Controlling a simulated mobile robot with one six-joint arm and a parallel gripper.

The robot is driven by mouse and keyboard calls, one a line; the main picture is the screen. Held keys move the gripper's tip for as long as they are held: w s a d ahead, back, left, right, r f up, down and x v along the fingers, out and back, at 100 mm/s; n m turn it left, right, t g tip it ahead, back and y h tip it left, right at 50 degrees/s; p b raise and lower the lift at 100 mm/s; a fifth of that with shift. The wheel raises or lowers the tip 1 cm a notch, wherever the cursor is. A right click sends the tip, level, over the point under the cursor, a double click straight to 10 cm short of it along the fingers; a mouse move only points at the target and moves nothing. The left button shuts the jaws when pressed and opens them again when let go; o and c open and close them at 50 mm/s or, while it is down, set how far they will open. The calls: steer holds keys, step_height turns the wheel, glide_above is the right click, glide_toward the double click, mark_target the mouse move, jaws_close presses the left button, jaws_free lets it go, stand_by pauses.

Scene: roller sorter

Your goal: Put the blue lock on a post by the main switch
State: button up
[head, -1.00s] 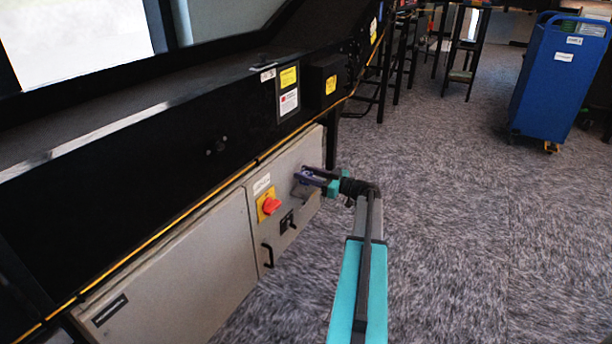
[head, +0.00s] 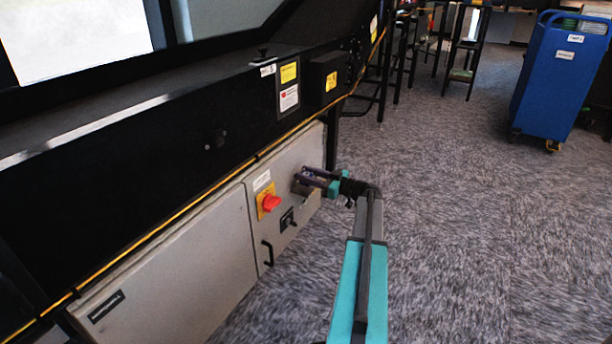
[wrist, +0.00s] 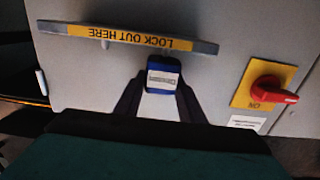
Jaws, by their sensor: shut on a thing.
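My gripper (head: 306,179) is at the upper right of the grey cabinet door in the head view. It is shut on the blue lock (wrist: 163,75), which shows between the dark fingers in the wrist view, a pale label facing the camera. The lock's top is close to a rail (wrist: 75,30) with a yellow strip reading "LOCK OUT HERE", upside down. A small post (wrist: 105,44) shows at the rail, left of the lock. Whether the shackle touches a post is hidden. The main switch (head: 270,202), a red knob on a yellow plate, is left of my gripper; it also shows in the wrist view (wrist: 268,93).
A black handle (head: 267,253) and a small dark latch (head: 287,219) stand out from the door below the switch. A black machine frame (head: 180,150) overhangs the cabinet. A blue cart (head: 560,80) stands far right. The carpet (head: 470,230) to the right is clear.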

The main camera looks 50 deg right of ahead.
steer(key=shift+f+b, duration=0.75)
steer(key=shift+f, duration=0.1)
stand_by(1.2)
steer(key=o, duration=1.2)
steer(key=shift+s, duration=0.1)
steer(key=shift+p+v, duration=2.7)
steer(key=shift+v, duration=4.15)
steer(key=shift+a+f, duration=0.1)
